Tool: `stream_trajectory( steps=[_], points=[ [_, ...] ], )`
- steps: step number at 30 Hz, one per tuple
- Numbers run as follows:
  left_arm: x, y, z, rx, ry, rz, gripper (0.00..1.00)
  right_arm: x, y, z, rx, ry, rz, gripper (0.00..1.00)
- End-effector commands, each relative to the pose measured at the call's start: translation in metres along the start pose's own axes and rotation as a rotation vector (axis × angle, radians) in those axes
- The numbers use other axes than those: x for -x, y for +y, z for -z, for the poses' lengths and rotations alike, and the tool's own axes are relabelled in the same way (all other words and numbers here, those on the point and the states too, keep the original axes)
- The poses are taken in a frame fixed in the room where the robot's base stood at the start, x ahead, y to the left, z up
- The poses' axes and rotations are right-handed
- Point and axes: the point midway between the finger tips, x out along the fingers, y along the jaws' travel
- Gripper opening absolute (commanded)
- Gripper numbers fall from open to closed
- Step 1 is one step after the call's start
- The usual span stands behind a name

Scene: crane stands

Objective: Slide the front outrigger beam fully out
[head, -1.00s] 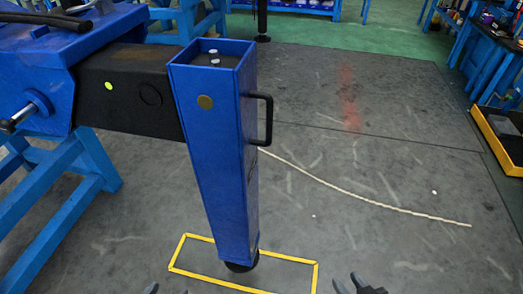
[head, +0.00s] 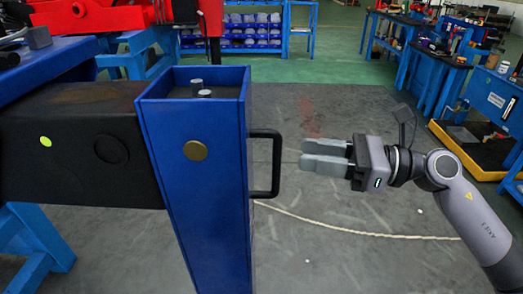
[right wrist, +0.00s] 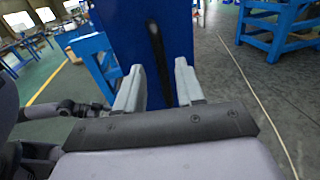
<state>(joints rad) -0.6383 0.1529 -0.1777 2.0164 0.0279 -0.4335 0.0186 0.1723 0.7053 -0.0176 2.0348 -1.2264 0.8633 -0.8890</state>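The front outrigger beam (head: 80,140) is a thick dark box beam with a green dot, reaching right from the blue crane frame. Its right end meets a blue upright leg (head: 200,190) with a brass disc and two grey pins at its top. A black D-shaped handle (head: 276,165) is on the leg's right side. My right gripper (head: 303,155) points left at the handle, open and empty, a short gap away. The right wrist view shows the handle (right wrist: 158,62) upright between the spread fingertips. Part of my left arm shows there at left; its finger state is unclear.
A pale rope (head: 350,229) lies on the grey floor behind the leg. A yellow-edged black tray (head: 470,140) and blue workbenches (head: 430,72) stand at the right. A blue shelf (head: 245,35) is at the back. Floor between leg and benches is mostly open.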

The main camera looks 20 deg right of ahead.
Motion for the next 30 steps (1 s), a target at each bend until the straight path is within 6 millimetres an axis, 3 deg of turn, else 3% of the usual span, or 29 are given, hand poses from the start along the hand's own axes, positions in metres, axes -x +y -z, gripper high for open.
stream_trajectory(
  steps=[5, 15, 27, 30],
  points=[
    [0.004, 0.001, 0.005, -0.001, 0.001, -0.001, 0.66, -0.014, 0.000, -0.002, 0.015, 0.007, -0.003, 0.38],
    [0.010, -0.001, 0.011, -0.002, 0.006, 0.006, 0.66, -0.061, 0.000, -0.002, 0.010, 0.004, -0.001, 0.38],
    [0.009, -0.002, 0.006, 0.002, 0.001, 0.013, 0.66, -0.071, 0.000, 0.001, 0.009, 0.006, -0.001, 0.38],
    [0.009, -0.002, 0.006, 0.002, 0.001, 0.013, 0.66, -0.071, 0.000, 0.001, 0.009, 0.006, -0.001, 0.05]
  ],
)
